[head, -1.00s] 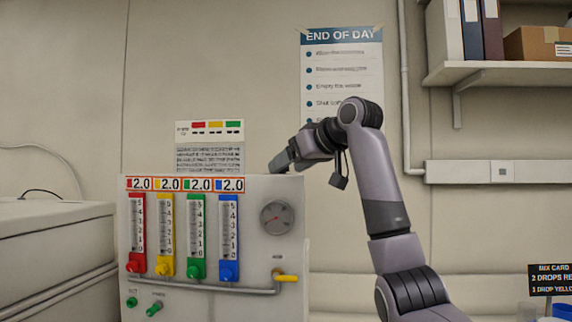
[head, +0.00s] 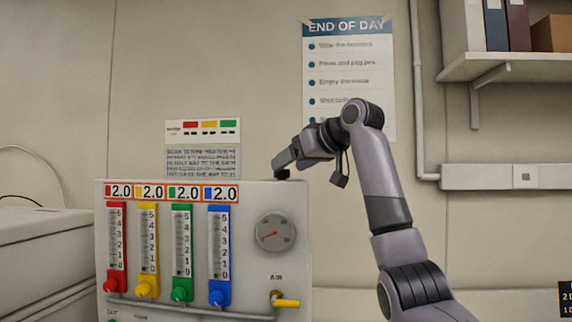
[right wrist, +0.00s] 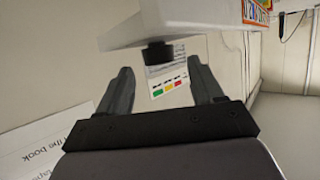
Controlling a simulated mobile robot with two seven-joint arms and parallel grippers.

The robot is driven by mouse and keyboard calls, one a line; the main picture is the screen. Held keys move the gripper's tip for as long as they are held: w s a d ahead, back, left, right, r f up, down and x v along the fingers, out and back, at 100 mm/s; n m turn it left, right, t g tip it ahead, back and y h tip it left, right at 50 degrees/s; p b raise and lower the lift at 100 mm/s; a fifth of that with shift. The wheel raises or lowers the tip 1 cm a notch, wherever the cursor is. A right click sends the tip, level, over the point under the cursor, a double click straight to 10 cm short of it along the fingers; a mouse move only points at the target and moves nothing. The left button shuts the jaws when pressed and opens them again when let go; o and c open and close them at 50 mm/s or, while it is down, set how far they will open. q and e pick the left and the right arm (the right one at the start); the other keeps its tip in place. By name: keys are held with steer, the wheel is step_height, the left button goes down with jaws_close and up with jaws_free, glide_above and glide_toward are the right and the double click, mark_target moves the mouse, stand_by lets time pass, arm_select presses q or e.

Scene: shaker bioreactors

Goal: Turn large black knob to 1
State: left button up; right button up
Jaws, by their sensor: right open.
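The black knob (head: 282,174) is a small dark cylinder on the top of the grey panel box (head: 254,205), near its right end. It also shows in the right wrist view (right wrist: 157,53), where the box appears inverted. My right gripper (head: 281,163) is just above the knob in the head view. In the right wrist view, the right gripper (right wrist: 160,68) has its two fingers spread apart, with the knob between and beyond their tips. I see no contact. The knob's markings and setting cannot be read. My left gripper is not in view.
The panel front carries several coloured flow tubes, a round gauge (head: 275,233) and a yellow-handled air valve (head: 286,302). A notice card (head: 203,146) stands behind the box. A poster (head: 349,75) hangs on the wall, with a shelf (head: 510,67) at right.

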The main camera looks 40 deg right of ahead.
steer(key=shift+x, duration=1.5)
steer(key=c, duration=1.1)
steer(key=shift+o, duration=0.3)
steer(key=shift+d+n+g+y, duration=0.15)
steer(key=shift+n+g+y, duration=0.05)
steer(key=shift+n+y, duration=1)
steer(key=shift+d+n+g+y, duration=0.15)
steer(key=shift+n+g+y, duration=0.05)
steer(key=shift+n+y, duration=0.95)
steer(key=shift+y, duration=0.25)
steer(key=o, duration=1)
steer(key=shift+o, duration=0.2)
steer(key=shift+s, duration=0.1)
steer(key=v, duration=0.7)
